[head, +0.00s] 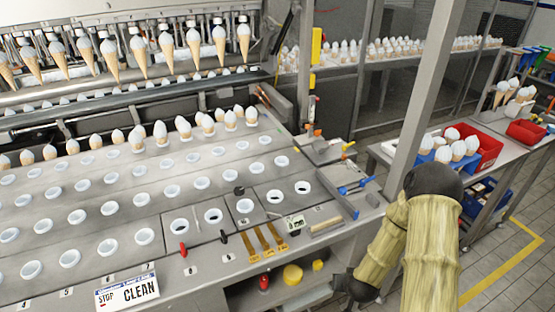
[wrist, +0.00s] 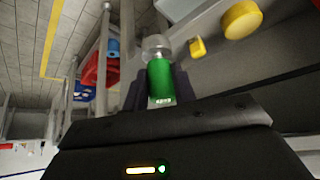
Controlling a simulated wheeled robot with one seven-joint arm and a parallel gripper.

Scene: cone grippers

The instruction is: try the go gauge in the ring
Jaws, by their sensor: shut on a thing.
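My gripper (wrist: 160,85) is shut on a green cylinder with a clear or metallic tip, which I take as the go gauge (wrist: 160,78). The tip points away from the wrist. In the head view my gripper (head: 345,287) is low, in front of the machine's right end, and the gauge cannot be made out there. White rings sit in the deck plates, among them a front ring (head: 180,225) and one at the right (head: 302,187). I cannot tell which ring is the task's. The gauge is apart from all of them.
A lower shelf holds a red piece (head: 265,281) and a yellow round piece (head: 292,274). Brass-coloured strips (head: 264,240) and a CLEAN sign (head: 128,291) lie on the deck's front. A grey post (head: 425,90) and a side table with a red bin (head: 482,148) stand to the right.

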